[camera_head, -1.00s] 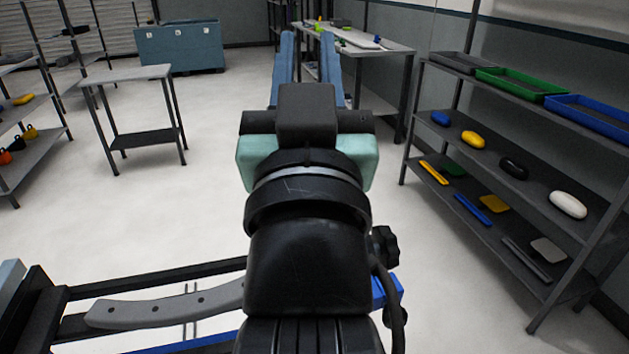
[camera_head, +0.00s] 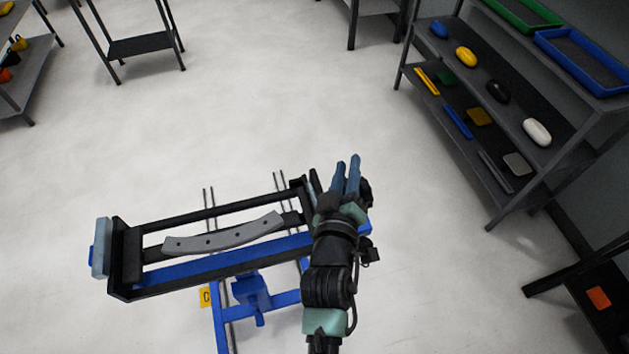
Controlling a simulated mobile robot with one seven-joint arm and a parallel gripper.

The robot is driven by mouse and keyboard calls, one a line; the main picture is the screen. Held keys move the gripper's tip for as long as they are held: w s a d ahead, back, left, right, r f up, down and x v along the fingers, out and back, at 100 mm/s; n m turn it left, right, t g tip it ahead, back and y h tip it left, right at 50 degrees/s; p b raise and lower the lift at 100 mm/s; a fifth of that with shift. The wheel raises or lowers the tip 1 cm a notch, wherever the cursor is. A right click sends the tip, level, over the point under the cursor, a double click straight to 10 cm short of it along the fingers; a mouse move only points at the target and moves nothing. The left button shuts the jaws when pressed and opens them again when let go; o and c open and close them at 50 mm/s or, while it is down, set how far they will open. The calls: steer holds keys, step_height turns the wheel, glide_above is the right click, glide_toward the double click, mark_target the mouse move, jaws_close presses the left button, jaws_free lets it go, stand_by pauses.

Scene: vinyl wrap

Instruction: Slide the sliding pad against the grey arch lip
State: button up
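The grey arch lip (camera_head: 222,236) is a curved grey strip with several holes, lying inside a black and blue frame (camera_head: 180,287). A pale blue-grey pad (camera_head: 101,250) stands upright at the frame's left end. It may be the sliding pad, but I cannot tell for certain. A small dark block (camera_head: 292,219) sits at the arch's right end, partly hidden by my arm. My gripper (camera_head: 347,163), with two blue fingers, is over the frame's right end, pointing up the picture. Its fingers stand apart with nothing visible between them. My wrist hides part of the frame's right end.
A blue support (camera_head: 252,290) and a yellow tag (camera_head: 205,297) are below the frame. Thin dark rods run past it. A shelf rack (camera_head: 470,120) with pads, strips and trays stands at right. A small table (camera_head: 146,46) stands at upper left. The floor between is clear.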

mark_target(314, 198)
steer(key=s+a+f+n+y, duration=0.1)
steer(key=s+a+f+n, duration=0.25)
steer(key=f, duration=0.35)
steer(key=s+a+f+n+y, duration=0.25)
steer(key=s+f, duration=0.25)
steer(key=f, duration=0.3)
steer(key=shift+m+h, duration=0.35)
steer(key=shift+m, duration=0.05)
steer(key=w+b, duration=0.2)
steer(key=w, duration=0.1)
steer(key=w+f+b, duration=0.1)
steer(key=w+b, duration=0.2)
steer(key=w, duration=0.1)
steer(key=w+f+b, duration=0.1)
steer(key=w+b, duration=0.1)
steer(key=w, duration=0.2)
steer(key=shift+w+f, duration=0.1)
steer(key=shift+w, duration=0.1)
steer(key=shift+w+b, duration=0.75)
steer(key=shift+c, duration=0.2)
jaws_close()
